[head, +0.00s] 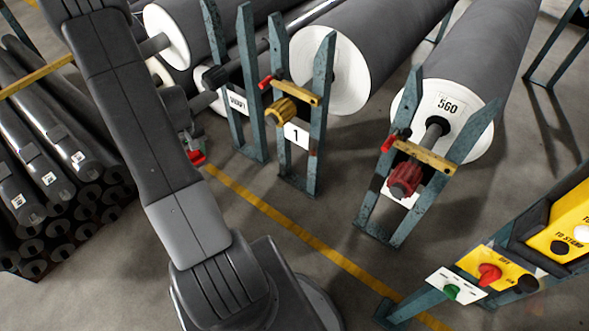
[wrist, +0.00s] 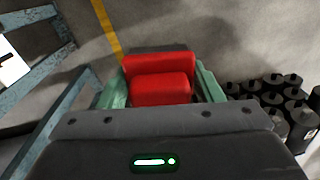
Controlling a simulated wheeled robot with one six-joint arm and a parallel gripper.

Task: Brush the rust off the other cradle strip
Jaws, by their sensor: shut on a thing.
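My gripper (wrist: 162,88) is shut on a red block-shaped thing (wrist: 160,82), held between its two greenish fingers in the wrist view. It could be the brush's handle; no bristles show. In the head view the red thing (head: 196,157) shows just right of my arm, left of the blue-grey stands, over the floor. Blue-grey stands with yellow crossbars hold the roll ends: one stand (head: 318,115) bears a "1" tag, and another (head: 372,212) is at the "560" roll (head: 455,85). I cannot tell which part is the cradle strip. Small brownish marks show on the "1" stand.
Dark tubes (head: 50,150) are stacked at the left. Large grey rolls (head: 350,50) lie behind the stands. A yellow panel (head: 495,268) with red and green knobs stands at lower right. A yellow floor line (head: 300,235) crosses mostly clear floor.

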